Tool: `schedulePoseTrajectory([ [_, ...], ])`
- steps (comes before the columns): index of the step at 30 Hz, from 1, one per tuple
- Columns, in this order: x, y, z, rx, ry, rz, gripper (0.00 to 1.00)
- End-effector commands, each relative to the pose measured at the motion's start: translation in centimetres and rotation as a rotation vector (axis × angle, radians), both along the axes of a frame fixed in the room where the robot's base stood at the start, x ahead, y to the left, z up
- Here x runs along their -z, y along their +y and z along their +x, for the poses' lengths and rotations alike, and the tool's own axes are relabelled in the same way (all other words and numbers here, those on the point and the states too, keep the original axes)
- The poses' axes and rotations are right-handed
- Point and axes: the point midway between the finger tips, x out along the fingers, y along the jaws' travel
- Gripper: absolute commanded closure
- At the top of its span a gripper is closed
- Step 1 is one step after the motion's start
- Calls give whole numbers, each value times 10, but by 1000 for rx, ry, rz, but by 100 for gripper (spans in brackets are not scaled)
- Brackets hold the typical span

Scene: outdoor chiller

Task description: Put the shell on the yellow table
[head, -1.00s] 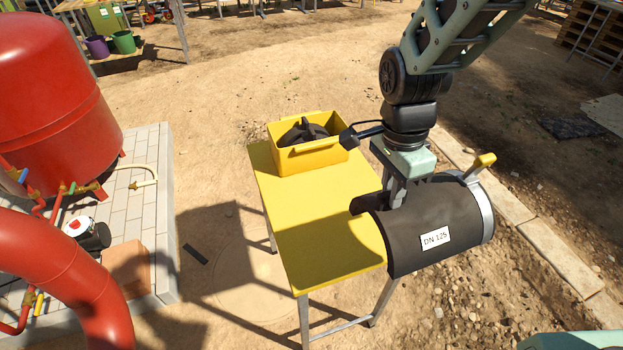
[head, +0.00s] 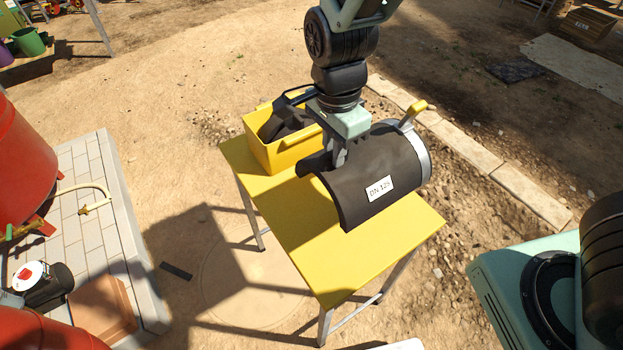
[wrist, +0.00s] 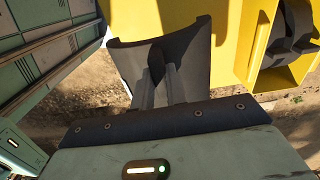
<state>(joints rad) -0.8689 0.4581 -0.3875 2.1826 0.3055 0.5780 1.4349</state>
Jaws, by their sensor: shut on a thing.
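The shell (head: 357,192) is a dark grey half-cylinder with a white "DN 125" label, a metal band and a yellow lever at its right end. My gripper (head: 338,158) is shut on its upper edge from above. In the wrist view, the fingers (wrist: 160,92) reach the shell (wrist: 190,60), with part of it cut off by my wrist housing. The shell is over the yellow table (head: 335,265), open side down; whether it touches the top cannot be told. The yellow table also shows in the wrist view (wrist: 228,45).
A yellow bin (head: 279,157) with dark parts in it stands on the table's far left end, close to the shell. The table's near end is bare. A red tank (head: 20,165) and a paved plinth (head: 120,235) stand to the left.

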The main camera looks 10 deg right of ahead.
Motion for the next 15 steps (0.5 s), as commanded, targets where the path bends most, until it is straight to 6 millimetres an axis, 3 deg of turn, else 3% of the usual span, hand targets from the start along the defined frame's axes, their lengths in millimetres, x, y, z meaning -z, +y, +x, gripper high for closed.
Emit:
schedulePoseTrajectory([
  [3, 20, 0, 0, 0, -6, 3, 100],
  [15, 61, 0, 0, 0, -21, 9, 100],
])
